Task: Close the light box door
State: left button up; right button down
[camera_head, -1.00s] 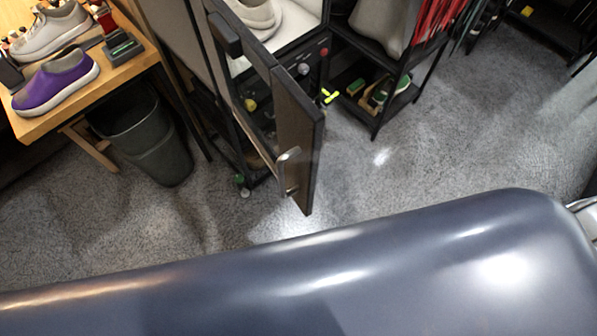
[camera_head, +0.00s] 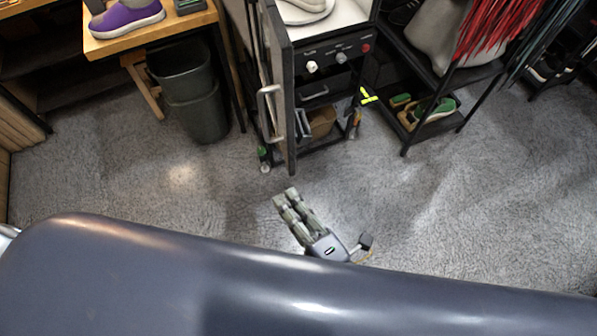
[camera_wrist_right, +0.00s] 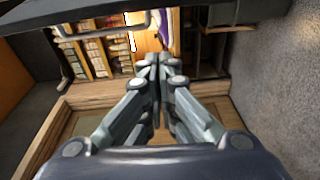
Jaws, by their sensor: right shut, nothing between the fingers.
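The light box door (camera_head: 280,85) stands open in the head view, swung out toward me and seen nearly edge-on, with a silver bar handle (camera_head: 269,113) on its left face. The light box (camera_head: 340,48) is behind it, with a white floor inside and knobs on its front panel. My right gripper (camera_head: 284,197) is shut and empty in front of the door's lower end, apart from it in the picture. In the right wrist view its fingers (camera_wrist_right: 157,62) are together, and a dark edge with a handle-like bar (camera_wrist_right: 110,32) crosses the top. My left gripper is not in view.
A wooden table (camera_head: 150,38) with a purple shoe (camera_head: 127,19) is at upper left, with a grey bin (camera_head: 195,100) beside it. A low black rack (camera_head: 440,122) with shoes stands right of the box. Grey carpet (camera_head: 480,200) in front is clear.

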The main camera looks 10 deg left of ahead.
aim_at(267, 141)
jog(key=shift+n+y, duration=0.3)
jog(key=w+a+p, duration=0.1)
jog(key=w, duration=0.1)
jog(key=w+a+r+p, duration=0.1)
jog(key=w, duration=0.2)
jog(key=w+a+r+p, duration=0.1)
jog(key=w+p, duration=0.1)
jog(key=w, duration=0.1)
jog(key=shift+w+a, duration=0.2)
jog(key=shift+a, duration=0.05)
jog(key=shift+f, duration=0.1)
